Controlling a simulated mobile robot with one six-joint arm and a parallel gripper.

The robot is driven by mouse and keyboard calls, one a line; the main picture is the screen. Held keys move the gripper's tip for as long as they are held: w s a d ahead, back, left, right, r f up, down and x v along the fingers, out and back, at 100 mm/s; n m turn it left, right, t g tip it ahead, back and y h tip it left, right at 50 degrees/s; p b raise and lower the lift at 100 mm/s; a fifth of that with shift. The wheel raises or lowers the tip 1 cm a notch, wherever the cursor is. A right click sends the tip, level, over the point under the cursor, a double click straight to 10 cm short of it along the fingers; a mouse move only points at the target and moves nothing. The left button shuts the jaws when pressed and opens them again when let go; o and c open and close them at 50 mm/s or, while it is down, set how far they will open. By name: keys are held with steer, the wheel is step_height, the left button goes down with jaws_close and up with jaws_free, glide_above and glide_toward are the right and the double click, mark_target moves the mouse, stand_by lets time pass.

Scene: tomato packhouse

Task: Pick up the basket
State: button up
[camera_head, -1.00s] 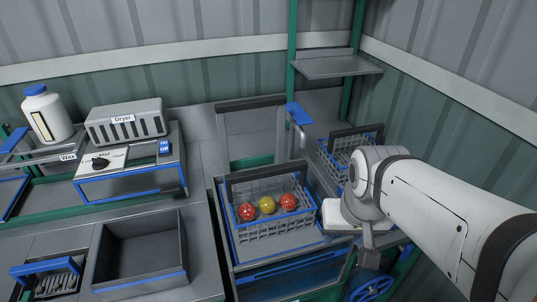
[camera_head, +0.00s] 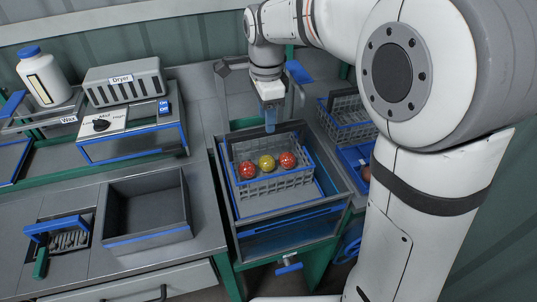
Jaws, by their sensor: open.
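A grey wire basket (camera_head: 278,181) with a dark handle (camera_head: 262,136) holds two red tomatoes (camera_head: 287,160) and a yellow tomato (camera_head: 266,163). It stands inside a blue-edged metal basin in the middle of the view. My gripper (camera_head: 270,128) points down just above the basket's handle, near its middle. It is open, with its blue fingertips close to the handle. I cannot tell whether they touch it or straddle it.
A second wire basket (camera_head: 345,116) stands to the right, partly behind my arm. An empty grey bin (camera_head: 147,238) is on the bench at left. A dryer (camera_head: 124,80) and a wax bottle (camera_head: 44,77) stand at back left.

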step_height(320, 180, down, 6)
steer(key=shift+w+f+p, duration=0.1)
steer(key=shift+f+p, duration=0.1)
steer(key=shift+p, duration=0.15)
steer(key=shift+c, duration=0.2)
jaws_close()
stand_by(0.4)
